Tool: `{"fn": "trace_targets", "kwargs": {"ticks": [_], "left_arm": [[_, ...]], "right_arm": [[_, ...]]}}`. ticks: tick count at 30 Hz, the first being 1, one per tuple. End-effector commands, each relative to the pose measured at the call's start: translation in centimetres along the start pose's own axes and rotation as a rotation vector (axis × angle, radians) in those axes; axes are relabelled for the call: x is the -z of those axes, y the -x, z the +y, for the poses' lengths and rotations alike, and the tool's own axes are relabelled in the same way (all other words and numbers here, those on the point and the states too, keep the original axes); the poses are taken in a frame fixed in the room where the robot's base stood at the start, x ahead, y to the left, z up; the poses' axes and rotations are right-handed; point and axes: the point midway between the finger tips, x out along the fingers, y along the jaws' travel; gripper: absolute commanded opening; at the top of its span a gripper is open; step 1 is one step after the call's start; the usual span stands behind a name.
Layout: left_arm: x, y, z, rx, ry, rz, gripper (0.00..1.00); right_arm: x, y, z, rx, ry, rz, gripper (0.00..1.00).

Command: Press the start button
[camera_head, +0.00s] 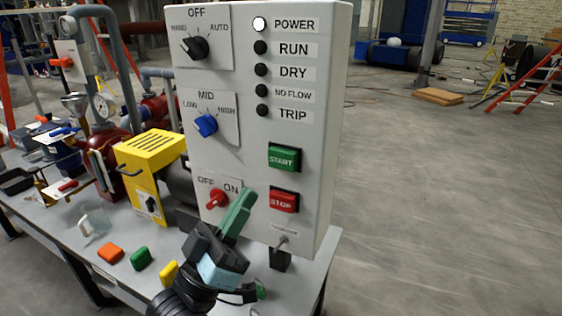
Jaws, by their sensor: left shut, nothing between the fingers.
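The green start button (284,158) is on the front of a white control box (240,140), at the right of its middle. The red stop button (284,201) is below it. My left gripper (242,203) is in front of the box's lower part, with green fingers shut and nothing between them. In the picture its fingertips are below and left of the start button, between the red OFF/ON knob (217,198) and the stop button. I cannot tell whether they touch the panel. My right gripper is not in view.
The POWER lamp (259,24) is lit white; the lamps below it are dark. A blue knob (206,125) and a black knob (195,47) are on the panel. A yellow machine (151,158) and a glass jug (94,220) stand left on the grey table (70,223).

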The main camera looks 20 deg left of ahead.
Motion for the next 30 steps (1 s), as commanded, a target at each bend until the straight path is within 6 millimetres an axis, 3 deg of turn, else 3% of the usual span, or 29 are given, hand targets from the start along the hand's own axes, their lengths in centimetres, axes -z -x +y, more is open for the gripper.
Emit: {"fn": "trace_targets", "kwargs": {"ticks": [8, 21, 30], "left_arm": [[-0.6, -0.6, -0.5, 0.001, -0.001, -0.001, 0.00], [-3.3, -4.3, -3.2, 0.000, -0.001, -0.002, 0.00], [-4.4, -5.9, -4.3, 0.001, 0.000, -0.002, 0.00]], "right_arm": [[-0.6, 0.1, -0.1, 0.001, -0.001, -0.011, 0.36], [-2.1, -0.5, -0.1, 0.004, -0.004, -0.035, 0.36], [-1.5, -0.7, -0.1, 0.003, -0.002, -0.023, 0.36]]}}
